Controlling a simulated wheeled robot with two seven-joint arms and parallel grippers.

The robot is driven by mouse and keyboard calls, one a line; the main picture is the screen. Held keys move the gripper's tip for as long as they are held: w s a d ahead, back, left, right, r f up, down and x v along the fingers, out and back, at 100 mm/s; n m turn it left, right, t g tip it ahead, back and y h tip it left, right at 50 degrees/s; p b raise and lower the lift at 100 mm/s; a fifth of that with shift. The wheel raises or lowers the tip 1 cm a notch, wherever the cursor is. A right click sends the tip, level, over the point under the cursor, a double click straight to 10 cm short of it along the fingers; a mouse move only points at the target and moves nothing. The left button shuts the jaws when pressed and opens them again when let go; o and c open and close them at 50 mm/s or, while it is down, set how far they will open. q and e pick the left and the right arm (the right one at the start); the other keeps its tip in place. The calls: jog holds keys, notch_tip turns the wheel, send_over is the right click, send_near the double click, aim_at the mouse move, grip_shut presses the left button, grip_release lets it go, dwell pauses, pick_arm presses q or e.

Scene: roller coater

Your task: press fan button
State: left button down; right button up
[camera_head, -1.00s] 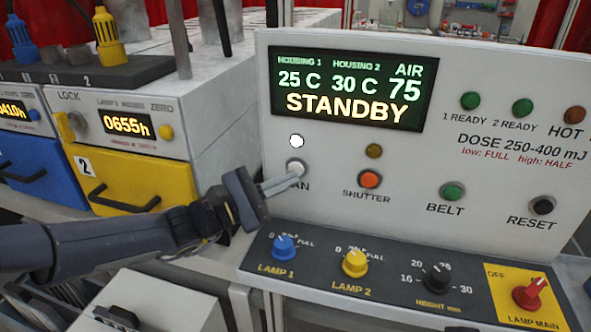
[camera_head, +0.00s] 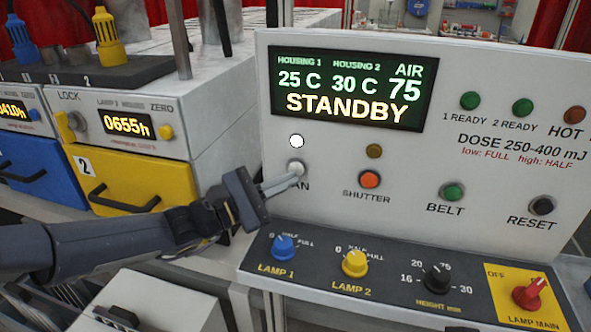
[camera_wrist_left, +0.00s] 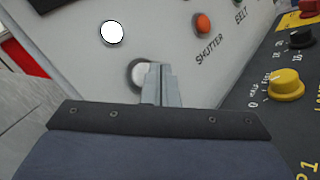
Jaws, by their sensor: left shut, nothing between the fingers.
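The fan button (camera_head: 296,167) is a pale round button on the front of the white control panel (camera_head: 320,220), below a lit white lamp (camera_head: 297,141). My left gripper (camera_head: 294,175) is shut and empty, its fingertips at the button's front. In the left wrist view the fingertips (camera_wrist_left: 158,68) overlap the right part of the fan button (camera_wrist_left: 138,73); whether they touch it cannot be told. The first letter of the FAN label is hidden behind the fingers. The display (camera_head: 347,90) reads STANDBY, with AIR 75. My right gripper is not in view.
An orange shutter button (camera_head: 369,179), green belt button (camera_head: 452,192) and black reset button (camera_head: 542,205) sit to the right. Below are the lamp 1 knob (camera_head: 284,247), lamp 2 knob (camera_head: 355,263) and red main switch (camera_head: 528,293). A yellow drawer (camera_head: 140,180) is at left.

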pick_arm(q)
jog(key=shift+w, duration=0.15)
jog(key=shift+w+d, duration=0.15)
jog(key=shift+w, duration=0.15)
jog(key=shift+w+d+b, duration=0.1)
jog(key=shift+w+b, duration=0.2)
jog(key=shift+w, duration=0.05)
dwell(0.9)
jog(key=shift+s, duration=0.1)
jog(key=shift+s+a+b, duration=0.25)
jog(key=shift+s+b, duration=0.2)
jog(key=shift+s, duration=0.25)
